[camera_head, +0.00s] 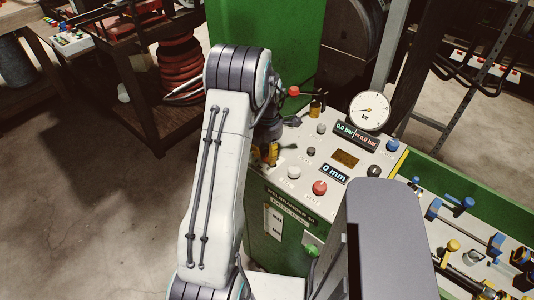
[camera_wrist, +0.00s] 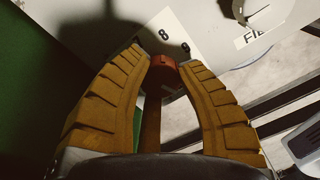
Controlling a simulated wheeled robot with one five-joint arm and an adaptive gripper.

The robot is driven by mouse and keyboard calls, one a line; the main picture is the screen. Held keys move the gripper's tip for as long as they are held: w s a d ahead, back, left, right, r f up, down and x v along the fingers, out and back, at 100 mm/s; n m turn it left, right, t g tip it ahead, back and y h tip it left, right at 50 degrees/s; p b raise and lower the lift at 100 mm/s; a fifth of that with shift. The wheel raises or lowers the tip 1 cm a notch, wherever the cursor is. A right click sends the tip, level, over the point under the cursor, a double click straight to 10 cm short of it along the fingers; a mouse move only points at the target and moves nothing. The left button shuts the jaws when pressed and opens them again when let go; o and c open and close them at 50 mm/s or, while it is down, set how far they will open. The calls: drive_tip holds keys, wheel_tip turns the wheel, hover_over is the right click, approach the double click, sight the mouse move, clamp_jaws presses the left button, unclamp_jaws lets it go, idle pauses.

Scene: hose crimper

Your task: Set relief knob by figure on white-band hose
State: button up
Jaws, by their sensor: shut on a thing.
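In the wrist view my gripper (camera_wrist: 163,58) is shut on a reddish-brown knob (camera_wrist: 163,64), which I take for the relief knob. A pale panel with the printed figures 8 and 9 (camera_wrist: 175,42) shows just beyond the fingertips; the rest of the scale is hidden, and I cannot read the knob's setting. In the head view my yellow-brown gripper fingers (camera_head: 268,153) are at the left edge of the crimper panel (camera_head: 335,150), and my arm hides part of that area. I cannot make out a white-band hose or its figure.
The panel holds a round gauge (camera_head: 371,108), a display reading 0.0 bar (camera_head: 356,133), a 0 mm display (camera_head: 333,173), a red button (camera_head: 319,187) and a blue button (camera_head: 393,145). A bench with fittings (camera_head: 470,235) stands right. A red hose coil (camera_head: 180,65) is left.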

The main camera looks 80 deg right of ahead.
drive_tip(key=shift+f+m, duration=0.15)
drive_tip(key=shift+m, duration=0.15)
drive_tip(key=shift+m+b, duration=0.75)
drive_tip(key=shift+m, duration=0.25)
drive_tip(key=m+b, duration=0.1)
drive_tip(key=m, duration=0.2)
drive_tip(key=shift+f+m, duration=0.1)
drive_tip(key=shift+m, duration=0.2)
drive_tip(key=m+b, duration=0.1)
drive_tip(key=m, duration=0.4)
drive_tip(key=shift+a+b, duration=0.1)
drive_tip(key=shift+b, duration=0.3)
drive_tip(key=shift+m, duration=0.4)
drive_tip(key=o, duration=1.2)
drive_tip(key=shift+r, duration=0.2)
